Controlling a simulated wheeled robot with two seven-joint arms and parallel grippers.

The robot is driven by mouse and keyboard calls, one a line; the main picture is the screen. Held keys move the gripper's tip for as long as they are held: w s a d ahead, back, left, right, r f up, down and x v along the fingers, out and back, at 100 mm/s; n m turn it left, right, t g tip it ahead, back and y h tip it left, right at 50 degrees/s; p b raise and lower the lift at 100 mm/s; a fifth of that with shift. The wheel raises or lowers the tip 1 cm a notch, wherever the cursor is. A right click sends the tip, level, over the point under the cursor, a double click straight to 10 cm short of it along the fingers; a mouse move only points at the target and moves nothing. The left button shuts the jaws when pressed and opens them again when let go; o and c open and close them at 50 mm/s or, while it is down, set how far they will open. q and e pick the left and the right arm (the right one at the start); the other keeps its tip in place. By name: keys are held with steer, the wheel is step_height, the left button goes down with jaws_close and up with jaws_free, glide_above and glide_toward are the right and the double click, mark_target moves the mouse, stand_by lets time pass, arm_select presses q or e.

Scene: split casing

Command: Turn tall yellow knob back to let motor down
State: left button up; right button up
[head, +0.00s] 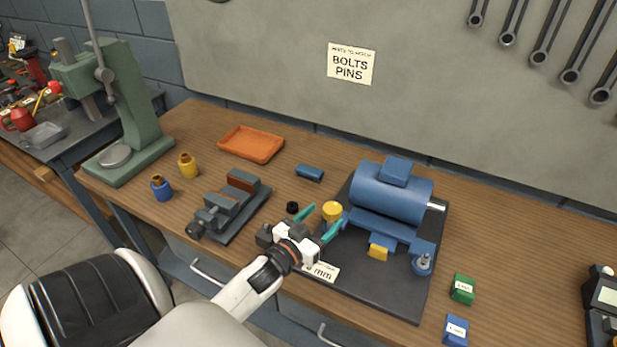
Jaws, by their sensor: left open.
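The tall yellow knob (332,210) stands at the left side of the blue motor's mount on a dark base plate. The blue motor (390,190) lies on its side there, its silver shaft pointing right. My left gripper (319,222) is open, with its two teal fingers spread apart close to the knob. One finger is left of the knob and the other in front of it; I cannot tell whether either touches. The lower part of the knob is partly hidden. My right gripper is not in view.
A dark base plate (390,300) carries the motor, a yellow block (377,252) and a label reading mm. Green (463,289) and blue boxes (455,330) stand front right.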

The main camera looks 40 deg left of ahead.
arm_select(q)
steer(key=s, duration=0.5)
steer(key=shift+s+d+r+b, duration=0.1)
steer(key=shift+s+b, duration=0.15)
steer(key=shift+b, duration=0.15)
stand_by(0.4)
